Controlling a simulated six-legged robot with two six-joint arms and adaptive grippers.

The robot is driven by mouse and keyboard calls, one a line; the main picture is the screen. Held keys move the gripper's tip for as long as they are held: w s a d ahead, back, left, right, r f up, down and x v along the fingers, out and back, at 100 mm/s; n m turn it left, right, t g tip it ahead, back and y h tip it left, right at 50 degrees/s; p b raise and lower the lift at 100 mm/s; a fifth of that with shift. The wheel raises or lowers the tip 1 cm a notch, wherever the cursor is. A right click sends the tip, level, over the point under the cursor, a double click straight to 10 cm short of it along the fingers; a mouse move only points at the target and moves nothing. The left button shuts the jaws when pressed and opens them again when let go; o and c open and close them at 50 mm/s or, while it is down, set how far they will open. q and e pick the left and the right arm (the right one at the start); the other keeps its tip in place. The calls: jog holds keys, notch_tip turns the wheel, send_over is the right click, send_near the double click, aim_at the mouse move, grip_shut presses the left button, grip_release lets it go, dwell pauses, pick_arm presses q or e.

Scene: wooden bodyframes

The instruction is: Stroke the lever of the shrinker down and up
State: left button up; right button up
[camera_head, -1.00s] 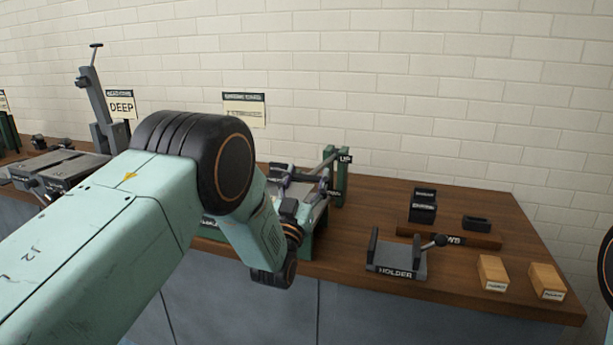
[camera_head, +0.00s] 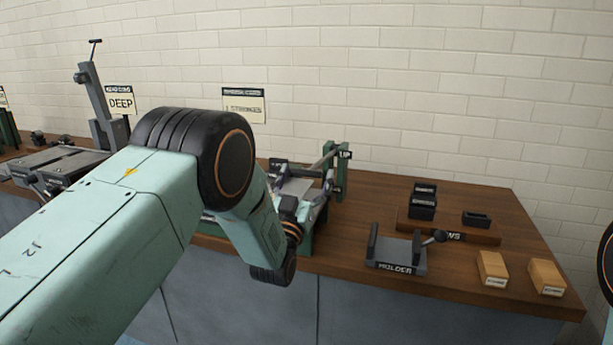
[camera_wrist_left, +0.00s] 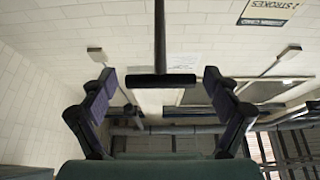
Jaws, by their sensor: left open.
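The shrinker (camera_head: 297,187) stands on the bench, its front largely hidden behind my left arm. Its grey lever (camera_head: 327,158) slopes up to the right at the green post marked UP (camera_head: 341,170). My left gripper (camera_head: 322,190), with purple-grey fingers, is partly hidden behind my wrist, close to the post. In the left wrist view, the gripper (camera_wrist_left: 160,74) is open, a finger on each side of a black T-shaped handle (camera_wrist_left: 162,80) on a dark rod. Gaps show on both sides of the handle; its depth relative to the fingertips is unclear. My right gripper is out of view.
A holder (camera_head: 397,256), black blocks on a wooden board (camera_head: 448,227) and two wooden blocks (camera_head: 493,268) lie to the right. Another lever machine (camera_head: 97,105) stands at the left. A wall sign (camera_head: 244,105) hangs behind the shrinker.

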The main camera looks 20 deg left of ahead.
pick_arm(q)
jog(key=v, duration=1.2)
jog(key=x, duration=1.2)
jog(key=shift+w+r, duration=0.1)
jog(key=shift+r, duration=0.1)
